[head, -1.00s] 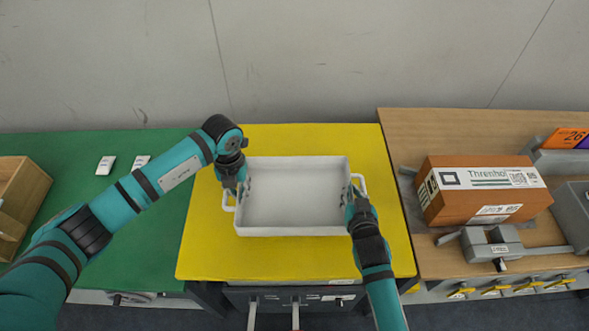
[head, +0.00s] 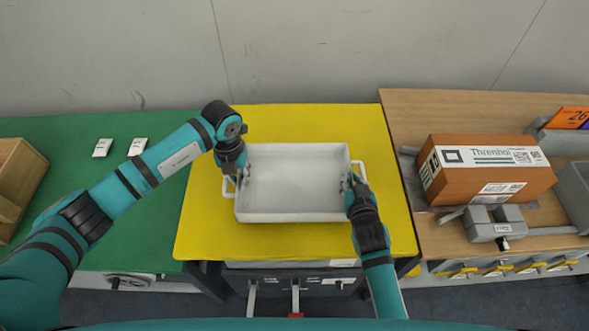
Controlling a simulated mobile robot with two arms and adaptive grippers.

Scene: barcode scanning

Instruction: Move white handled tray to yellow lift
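The white handled tray (head: 293,216) is an empty, shallow rectangular tray with a handle at each short end. It is over the middle of the yellow lift top (head: 285,244); I cannot tell whether it rests on it or hangs just above. My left gripper (head: 233,178) is at the tray's left handle (head: 226,188), and my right gripper (head: 353,185) is at the right handle (head: 360,168). The fingers are small and partly hidden by the wrists, so their grip on the handles is hard to see.
A green table (head: 121,245) with two small white items (head: 102,148) and a wooden box (head: 17,185) stands left. A wooden table (head: 425,112) stands right, holding an orange-brown carton (head: 480,170) and a grey clamp fixture (head: 497,226). A grey wall (head: 300,50) stands behind.

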